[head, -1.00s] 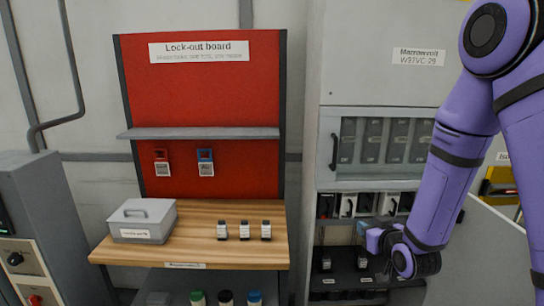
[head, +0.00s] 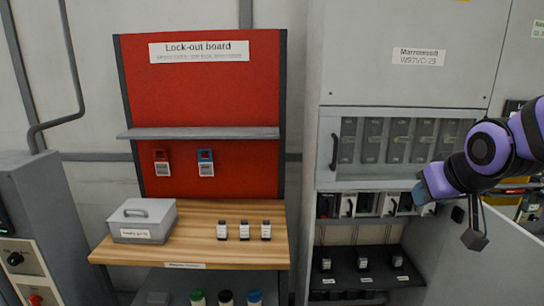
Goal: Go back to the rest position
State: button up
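My purple arm (head: 485,150) reaches in from the right edge of the head view. My gripper (head: 424,192) is at the arm's end, in front of the right part of the grey cabinet and level with the row of switches. Its fingers are too small and too turned away to tell whether they are open or shut. I cannot see anything held.
The grey cabinet (head: 390,90) has a black shelf (head: 375,280) with several small black items. Its grey door (head: 490,270) stands open at the right. Left are the red lock-out board (head: 220,100), wooden bench (head: 200,240) and a grey box (head: 142,220).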

jog(key=s+r+g, duration=0.1)
jog(key=s+r, duration=0.1)
jog(key=s, duration=0.6)
jog(key=s+r+g, duration=0.2)
jog(key=s, duration=0.5)
jog(key=shift+s+d+r+m, duration=0.15)
jog(key=shift+s+r+m, duration=0.2)
jog(key=shift+r+m, duration=0.05)
